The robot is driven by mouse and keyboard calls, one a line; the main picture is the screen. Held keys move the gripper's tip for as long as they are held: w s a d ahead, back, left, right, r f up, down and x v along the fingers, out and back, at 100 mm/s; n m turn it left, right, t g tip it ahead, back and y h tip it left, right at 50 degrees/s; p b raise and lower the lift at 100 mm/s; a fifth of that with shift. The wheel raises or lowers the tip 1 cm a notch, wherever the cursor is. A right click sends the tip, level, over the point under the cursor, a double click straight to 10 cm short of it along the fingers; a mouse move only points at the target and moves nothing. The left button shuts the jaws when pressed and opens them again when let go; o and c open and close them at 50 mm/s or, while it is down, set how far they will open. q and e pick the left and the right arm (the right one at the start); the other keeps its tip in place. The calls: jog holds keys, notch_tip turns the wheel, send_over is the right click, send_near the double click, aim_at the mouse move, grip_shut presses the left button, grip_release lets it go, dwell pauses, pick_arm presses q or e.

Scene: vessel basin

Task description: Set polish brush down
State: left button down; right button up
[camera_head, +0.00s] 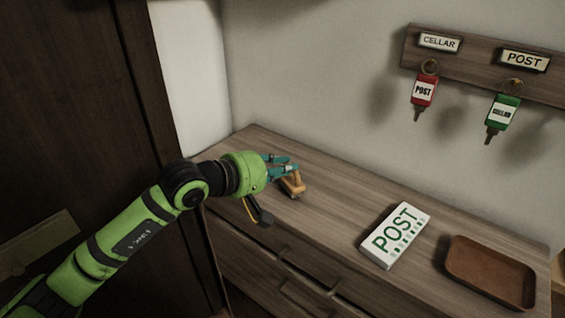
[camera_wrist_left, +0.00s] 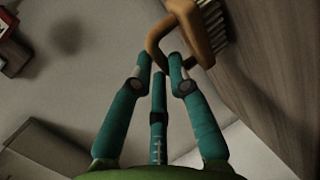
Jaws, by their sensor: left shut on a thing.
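The polish brush (camera_head: 293,184) has an orange-brown handle and is at the left end of the wooden dresser top. My left gripper (camera_head: 285,170), with teal fingers, is shut on it. In the left wrist view the brush (camera_wrist_left: 190,30) shows a looped handle and pale bristles, close to the dresser's wood surface. The teal fingertips of the left gripper (camera_wrist_left: 163,68) are at the handle loop. I cannot tell whether the bristles touch the top. My right gripper is not in view.
A white box marked POST (camera_head: 396,236) and a brown tray (camera_head: 490,272) stand to the right on the dresser top (camera_head: 340,195). A key rack (camera_head: 480,62) with a red-tagged key (camera_head: 423,90) and a green-tagged key (camera_head: 502,113) hangs above. The top between brush and box is clear.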

pick_arm(q)
jog(key=shift+f, duration=0.1)
jog(key=shift+f, duration=0.1)
jog(key=c, duration=1.2)
grip_release()
jog(key=shift+b+v, duration=1.65)
jog(key=shift+v, duration=4.4)
